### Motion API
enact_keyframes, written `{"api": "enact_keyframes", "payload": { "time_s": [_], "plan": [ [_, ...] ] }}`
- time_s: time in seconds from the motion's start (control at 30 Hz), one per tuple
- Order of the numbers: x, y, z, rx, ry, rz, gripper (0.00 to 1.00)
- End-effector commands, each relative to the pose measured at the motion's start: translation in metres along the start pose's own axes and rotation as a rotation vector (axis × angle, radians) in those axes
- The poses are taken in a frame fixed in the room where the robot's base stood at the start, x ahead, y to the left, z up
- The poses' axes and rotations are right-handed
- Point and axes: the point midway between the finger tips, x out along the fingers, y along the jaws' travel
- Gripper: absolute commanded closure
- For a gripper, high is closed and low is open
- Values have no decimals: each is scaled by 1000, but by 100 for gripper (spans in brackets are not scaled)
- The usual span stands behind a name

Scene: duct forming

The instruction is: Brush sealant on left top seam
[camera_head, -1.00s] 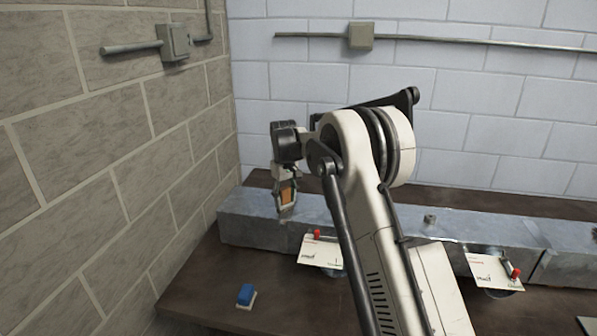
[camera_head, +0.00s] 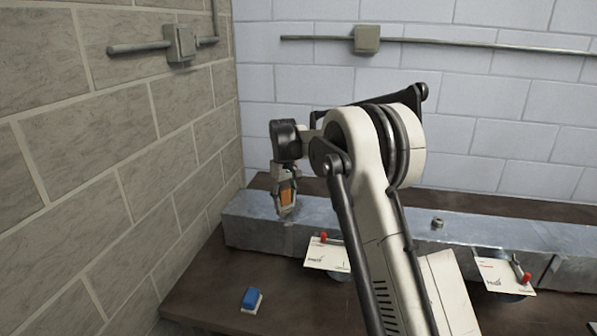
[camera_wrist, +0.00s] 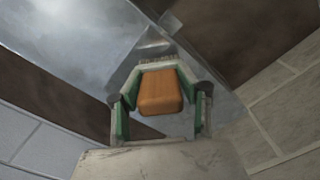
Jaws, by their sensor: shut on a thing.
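A long grey metal duct (camera_head: 258,222) lies along the back of the brown table. My gripper (camera_head: 284,203) is over its left part, pointing down. It is shut on a brush with an orange-brown handle (camera_wrist: 160,92); the handle also shows between the fingers in the head view (camera_head: 287,193). In the wrist view the gripper (camera_wrist: 160,105) has its fingers on both sides of the handle, and pale bristles (camera_wrist: 157,58) show beyond it, at the duct's metal surface. Whether the bristles touch the metal is hard to tell. A vertical seam (camera_head: 289,240) shows on the duct's front face.
A blue-topped block (camera_head: 251,298) lies on the table (camera_head: 205,290) at the front left. Two pale cards (camera_head: 327,255) (camera_head: 503,275) with red items are at the duct's front. A small metal nut-like piece (camera_head: 437,223) sits on the duct. A block wall (camera_head: 100,170) rises close on the left.

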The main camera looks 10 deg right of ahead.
Motion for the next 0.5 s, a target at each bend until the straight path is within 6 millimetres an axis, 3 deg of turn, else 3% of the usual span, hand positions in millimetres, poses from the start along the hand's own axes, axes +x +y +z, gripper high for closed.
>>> {"api": "enact_keyframes", "payload": {
  "time_s": [0.03,0.5],
  "plan": [
    [-10,1,1,1,0,0,86],
    [-53,1,1,1,0,0,86]
  ]
}}
